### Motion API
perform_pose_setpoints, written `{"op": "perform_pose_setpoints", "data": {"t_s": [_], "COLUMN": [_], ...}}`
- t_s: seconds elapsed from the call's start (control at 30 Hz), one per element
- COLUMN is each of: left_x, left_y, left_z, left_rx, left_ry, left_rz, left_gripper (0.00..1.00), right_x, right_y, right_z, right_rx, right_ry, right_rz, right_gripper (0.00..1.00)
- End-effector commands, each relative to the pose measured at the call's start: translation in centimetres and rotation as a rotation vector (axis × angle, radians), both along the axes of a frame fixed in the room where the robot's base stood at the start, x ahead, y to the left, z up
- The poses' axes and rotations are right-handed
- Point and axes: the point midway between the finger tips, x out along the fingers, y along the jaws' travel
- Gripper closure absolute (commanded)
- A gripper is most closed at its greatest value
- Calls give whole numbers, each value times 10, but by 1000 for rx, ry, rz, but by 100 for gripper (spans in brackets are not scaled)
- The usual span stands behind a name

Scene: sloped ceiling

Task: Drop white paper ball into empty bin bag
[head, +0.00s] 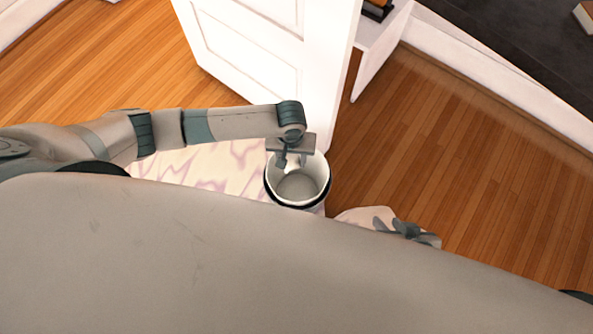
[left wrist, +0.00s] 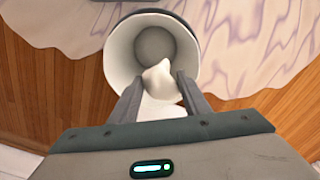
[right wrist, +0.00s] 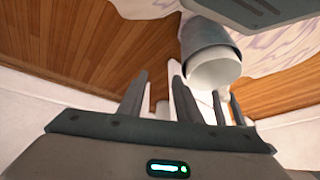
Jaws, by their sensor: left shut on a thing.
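My left gripper (head: 293,163) is over the bin's mouth, fingers pointing down. It is shut on the white paper ball (left wrist: 160,82), which is held between the fingertips over the opening.
A white door (head: 258,50) stands just behind the bin. A pale, purple-veined rug (head: 200,168) lies left of the bin. The wooden floor (head: 450,130) to the right is clear. A white cabinet (head: 378,50) stands behind the door.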

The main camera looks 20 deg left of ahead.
Motion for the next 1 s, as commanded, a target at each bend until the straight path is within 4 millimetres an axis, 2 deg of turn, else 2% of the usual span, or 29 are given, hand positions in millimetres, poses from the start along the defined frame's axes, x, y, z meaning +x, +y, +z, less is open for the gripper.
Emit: {"op": "perform_pose_setpoints", "data": {"t_s": [0.57, 1.0], "left_x": [0, 0], "left_y": [0, 0], "left_z": [-3, -24], "left_rx": [0, 0], "left_ry": [0, -1], "left_rz": [0, -1], "left_gripper": [78, 78], "right_x": [2, 26], "right_y": [3, 31], "right_z": [3, 14], "right_rx": [9, 102], "right_ry": [-20, -211], "right_rz": [2, 18], "right_gripper": [69, 69]}}
